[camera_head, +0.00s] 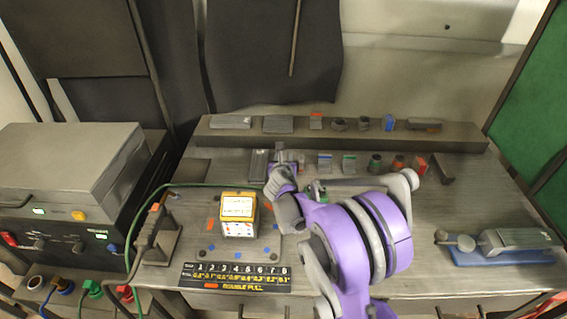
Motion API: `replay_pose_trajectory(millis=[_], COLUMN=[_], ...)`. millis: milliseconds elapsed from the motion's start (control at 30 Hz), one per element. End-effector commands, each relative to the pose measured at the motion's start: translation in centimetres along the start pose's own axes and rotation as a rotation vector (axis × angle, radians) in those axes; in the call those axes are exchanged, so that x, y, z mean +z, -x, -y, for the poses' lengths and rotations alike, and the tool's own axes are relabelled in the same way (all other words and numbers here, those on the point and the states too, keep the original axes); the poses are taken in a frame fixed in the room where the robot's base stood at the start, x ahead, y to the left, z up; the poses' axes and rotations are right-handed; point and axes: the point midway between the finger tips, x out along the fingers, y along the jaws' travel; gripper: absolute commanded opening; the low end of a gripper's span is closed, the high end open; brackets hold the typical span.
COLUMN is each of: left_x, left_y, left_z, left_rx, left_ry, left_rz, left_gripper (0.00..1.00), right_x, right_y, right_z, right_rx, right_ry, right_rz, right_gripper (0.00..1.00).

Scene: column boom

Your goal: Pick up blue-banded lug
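A small upright piece with a blue face (388,123) stands on the raised back ledge, right of centre; it looks like the blue-banded lug, but its shape is too small to make out fully. My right arm comes in from the bottom and covers the middle of the bench. My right gripper (281,160) is at the arm's far end, over the bench just in front of the ledge. It is left of the blue piece and apart from it. Its fingers are too small and cluttered to tell open from shut. My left gripper is not in view.
The back ledge (225,134) carries several other small parts. More small pieces, among them a red one (420,166), stand in front of it. A yellow-topped box (238,214) sits left of my arm. A blue-based device (505,247) is at the right, a grey instrument case (70,165) at the left.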

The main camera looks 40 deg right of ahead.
Motion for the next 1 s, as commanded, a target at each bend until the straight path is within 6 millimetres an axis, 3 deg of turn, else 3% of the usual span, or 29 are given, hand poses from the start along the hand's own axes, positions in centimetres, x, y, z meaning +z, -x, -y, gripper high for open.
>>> replay_pose_trajectory(millis=[33, 200, 1000], left_x=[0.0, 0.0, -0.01], left_y=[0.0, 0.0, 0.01], left_z=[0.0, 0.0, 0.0], left_rx=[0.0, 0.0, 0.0], left_ry=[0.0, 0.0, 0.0], left_rz=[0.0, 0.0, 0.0], left_gripper=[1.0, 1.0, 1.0], right_x=[0.0, 0.01, 0.03], right_y=[0.01, 0.02, 0.02], right_z=[0.0, -0.01, -0.01], right_rx=[0.0, 0.0, 0.0], right_ry=[0.0, 0.0, 0.0], right_rz=[0.0, 0.0, 0.0], right_gripper=[0.3, 0.0, 0.0])
